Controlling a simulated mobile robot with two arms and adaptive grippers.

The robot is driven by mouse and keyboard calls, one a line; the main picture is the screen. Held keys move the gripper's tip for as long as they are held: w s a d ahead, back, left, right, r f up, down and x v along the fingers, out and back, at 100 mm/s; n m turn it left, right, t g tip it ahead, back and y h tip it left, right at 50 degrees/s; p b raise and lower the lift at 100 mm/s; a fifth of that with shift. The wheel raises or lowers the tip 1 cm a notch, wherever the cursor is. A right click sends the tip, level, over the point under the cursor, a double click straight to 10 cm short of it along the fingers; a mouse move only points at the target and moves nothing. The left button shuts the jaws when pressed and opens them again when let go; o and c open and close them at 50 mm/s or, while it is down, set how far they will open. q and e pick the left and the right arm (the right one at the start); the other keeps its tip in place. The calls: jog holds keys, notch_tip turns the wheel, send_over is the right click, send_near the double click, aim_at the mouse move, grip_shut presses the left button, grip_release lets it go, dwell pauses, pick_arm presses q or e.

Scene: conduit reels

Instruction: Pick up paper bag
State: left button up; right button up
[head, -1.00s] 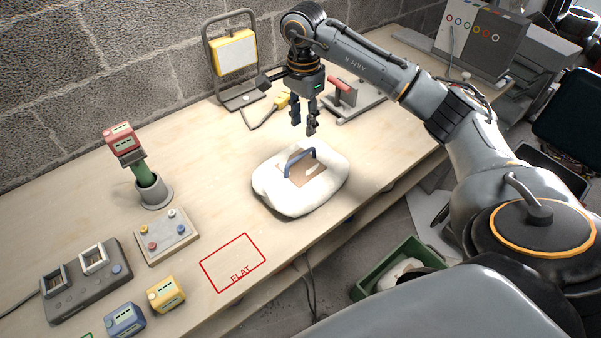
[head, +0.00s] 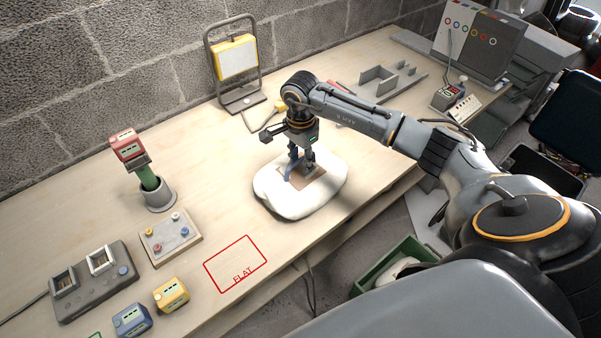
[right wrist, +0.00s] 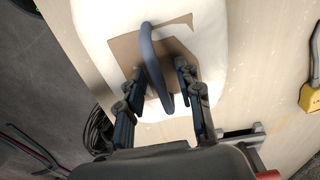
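The bag (head: 275,196) is a white, soft, rounded sack with a brown patch on top and a blue arched handle. It lies on the wooden bench. It also shows in the right wrist view (right wrist: 95,20), where the blue handle (right wrist: 152,58) stands over the brown patch. My right gripper (head: 302,175) is low over the bag, pointing down. In the right wrist view my right gripper (right wrist: 158,75) is open, with one finger on each side of the handle; I cannot tell whether they touch it. My left gripper is not in view.
A work lamp (head: 236,58) stands behind the bag by the block wall. A grey holder (head: 158,194), a button board (head: 170,238) and yellow (head: 172,295) and blue (head: 131,321) blocks are at left. A red outline marked FLAT (head: 236,264) is empty. A green crate (head: 369,279) is below the bench.

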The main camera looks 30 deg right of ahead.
grip_shut()
jog(key=shift+w+r, duration=0.1)
jog(key=shift+r, duration=0.1)
dwell(0.5)
